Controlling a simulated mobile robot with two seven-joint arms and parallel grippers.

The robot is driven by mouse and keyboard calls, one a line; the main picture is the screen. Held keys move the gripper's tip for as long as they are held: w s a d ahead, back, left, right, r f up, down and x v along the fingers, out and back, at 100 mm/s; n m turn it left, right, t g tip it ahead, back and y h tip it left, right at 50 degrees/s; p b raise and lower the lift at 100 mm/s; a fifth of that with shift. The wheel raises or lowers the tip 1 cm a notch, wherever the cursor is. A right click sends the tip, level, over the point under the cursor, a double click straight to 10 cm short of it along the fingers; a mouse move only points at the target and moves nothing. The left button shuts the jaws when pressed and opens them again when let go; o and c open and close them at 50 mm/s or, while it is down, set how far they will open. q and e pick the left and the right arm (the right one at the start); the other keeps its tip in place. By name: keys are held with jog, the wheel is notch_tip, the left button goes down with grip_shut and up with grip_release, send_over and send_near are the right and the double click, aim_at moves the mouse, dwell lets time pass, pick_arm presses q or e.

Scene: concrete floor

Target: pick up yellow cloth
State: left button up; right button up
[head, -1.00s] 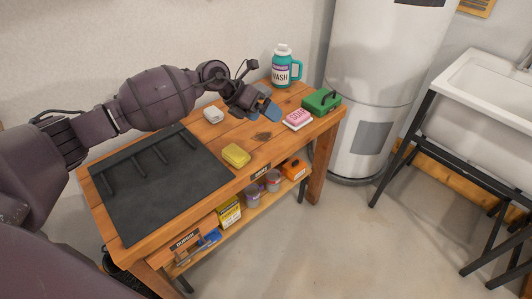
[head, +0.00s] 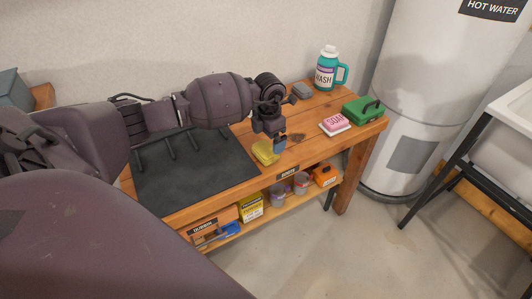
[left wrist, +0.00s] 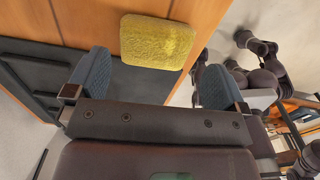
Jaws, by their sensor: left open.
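The yellow cloth (head: 264,152) lies on the wooden workbench as a small folded pad, at the right edge of the dark mat. In the left wrist view the cloth (left wrist: 157,41) is ahead of the fingertips and between their lines. My left gripper (head: 279,143) points down just right of the cloth in the head view. Its blue-padded fingers are apart with nothing between them, as the left wrist view (left wrist: 145,80) shows. My right gripper is not in view.
The dark mat (head: 190,172) covers the bench's left part. A pink soap (head: 335,122), a green box (head: 362,110) and a teal wash jug (head: 327,72) stand to the right. Tins and boxes sit on the lower shelf. A water heater (head: 418,90) stands beyond.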

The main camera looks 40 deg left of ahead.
pick_arm(q)
jog(key=shift+f, duration=0.5)
jog(key=f, duration=0.3)
jog(key=f+b, duration=0.1)
jog(key=shift+s+a+f, duration=0.15)
jog(key=shift+s+a, duration=0.1)
jog(key=shift+f, duration=0.25)
jog(key=shift+r, duration=0.1)
jog(key=c, duration=0.7)
notch_tip(320, 180, up, 12)
jog(key=p, duration=0.2)
notch_tip(320, 180, up, 8)
jog(key=p, duration=0.1)
send_over(266, 148)
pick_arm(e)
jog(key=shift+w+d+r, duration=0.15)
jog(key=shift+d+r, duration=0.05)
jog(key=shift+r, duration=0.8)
